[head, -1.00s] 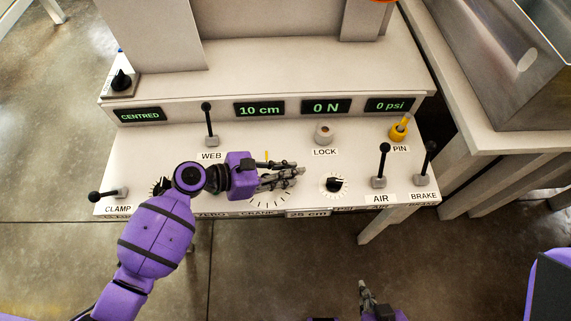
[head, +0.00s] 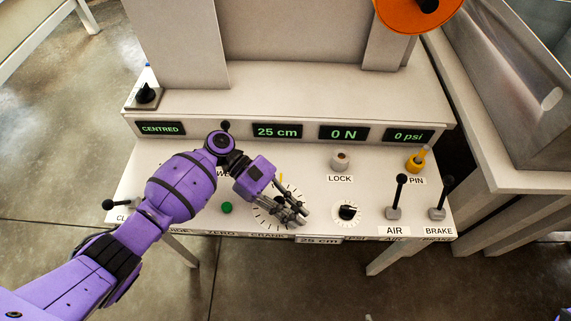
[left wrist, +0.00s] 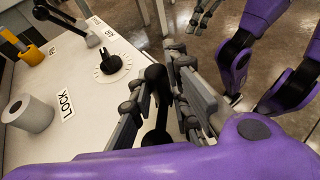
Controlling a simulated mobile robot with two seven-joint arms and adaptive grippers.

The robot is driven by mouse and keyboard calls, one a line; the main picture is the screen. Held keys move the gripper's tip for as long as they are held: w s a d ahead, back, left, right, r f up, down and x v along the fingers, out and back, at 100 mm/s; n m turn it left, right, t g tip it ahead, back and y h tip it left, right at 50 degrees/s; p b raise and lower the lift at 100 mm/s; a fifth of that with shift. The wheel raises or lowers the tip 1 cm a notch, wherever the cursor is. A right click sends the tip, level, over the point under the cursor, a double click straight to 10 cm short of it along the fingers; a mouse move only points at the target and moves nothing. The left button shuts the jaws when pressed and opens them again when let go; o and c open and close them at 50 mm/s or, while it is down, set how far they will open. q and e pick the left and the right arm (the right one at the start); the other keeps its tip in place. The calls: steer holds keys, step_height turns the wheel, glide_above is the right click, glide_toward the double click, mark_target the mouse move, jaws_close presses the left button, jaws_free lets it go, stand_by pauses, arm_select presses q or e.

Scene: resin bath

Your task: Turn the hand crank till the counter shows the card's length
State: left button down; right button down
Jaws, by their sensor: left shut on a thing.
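The length counter (head: 277,131) reads 25 cm in the head view. The card (head: 319,240) on the panel's front edge also reads 25 cm. The crank dial (head: 265,215) is partly covered by my left gripper (head: 296,217), which is over its lower right side. In the left wrist view my left gripper (left wrist: 172,105) is shut on the black crank handle (left wrist: 156,76), which stands between its fingers. Part of my right gripper (left wrist: 203,14) shows at the top of the left wrist view; its jaw state is unclear.
The panel (head: 330,215) also carries a green button (head: 227,207), a black knob (head: 347,212), the LOCK knob (head: 341,160), a yellow pin (head: 416,160), the AIR lever (head: 398,195) and the BRAKE lever (head: 441,197). Other displays read CENTRED, 0 N and 0 psi.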

arm_select(q)
steer(key=shift+m+g+y, duration=0.3)
steer(key=shift+m+y, duration=0.1)
steer(key=shift+m, duration=0.1)
steer(key=c, duration=1.8)
jaws_free()
steer(key=shift+r, duration=0.1)
steer(key=shift+c, duration=0.2)
steer(key=shift+o, duration=0.9)
steer(key=shift+w, duration=0.1)
steer(key=shift+w+a+r, duration=0.1)
steer(key=v, duration=1.1)
steer(key=shift+w+a, duration=0.2)
steer(key=shift+a, duration=0.05)
